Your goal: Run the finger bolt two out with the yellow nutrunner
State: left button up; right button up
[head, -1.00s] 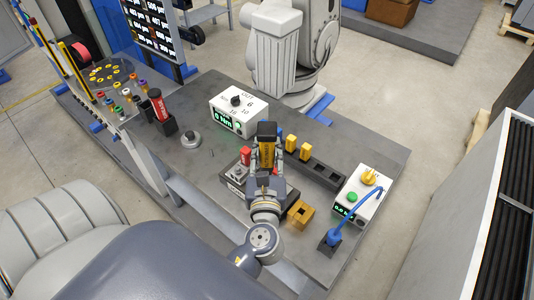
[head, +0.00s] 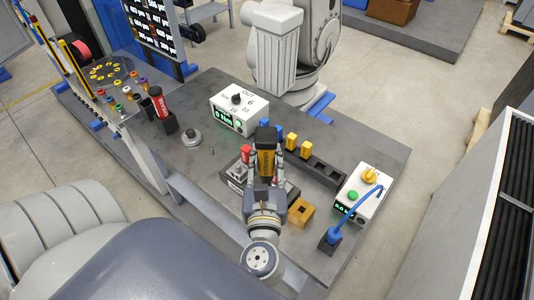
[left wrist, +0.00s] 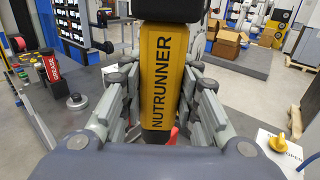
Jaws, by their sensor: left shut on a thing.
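The yellow nutrunner (head: 266,162) with its black top is held between the fingers of my left gripper (head: 265,172), above a dark fixture on the bench. In the left wrist view the nutrunner (left wrist: 162,75) stands upright between both grey fingers, its lettering facing the camera. The fixture (head: 236,186) shows red and grey parts left of the tool. The tool and gripper hide much of the fixture, and I cannot make out bolt two or whether the tool touches it. My right gripper is not in view.
A white control box (head: 238,115) with a knob and green display stands behind. A dark rack (head: 322,173) with yellow blocks, a yellow-brown block (head: 300,212) and a second white box (head: 359,194) with a blue cable are right. A red grease can (head: 160,108) is left.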

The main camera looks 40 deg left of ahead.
pick_arm(q)
jog(key=shift+s+d+r, duration=0.6)
jog(key=shift+s+r, duration=0.05)
jog(key=shift+s, duration=0.35)
jog(key=shift+s+d+r, duration=0.6)
jog(key=shift+s+d, duration=0.05)
jog(key=shift+s, duration=0.4)
jog(key=shift+s+d+r, duration=0.6)
jog(key=shift+s+r, duration=0.05)
jog(key=shift+s, duration=0.35)
jog(key=shift+f, duration=0.1)
notch_tip(320, 180, down, 17)
jog(key=w+d+m+t+h+b, duration=0.2)
jog(key=m+h+b, duration=0.4)
jog(key=b, duration=0.8)
jog(key=d+t+h, duration=0.1)
jog(key=h, duration=0.2)
jog(key=shift+w+m+h, duration=0.25)
jog(key=shift+m+h, duration=0.05)
jog(key=shift+a, duration=0.1)
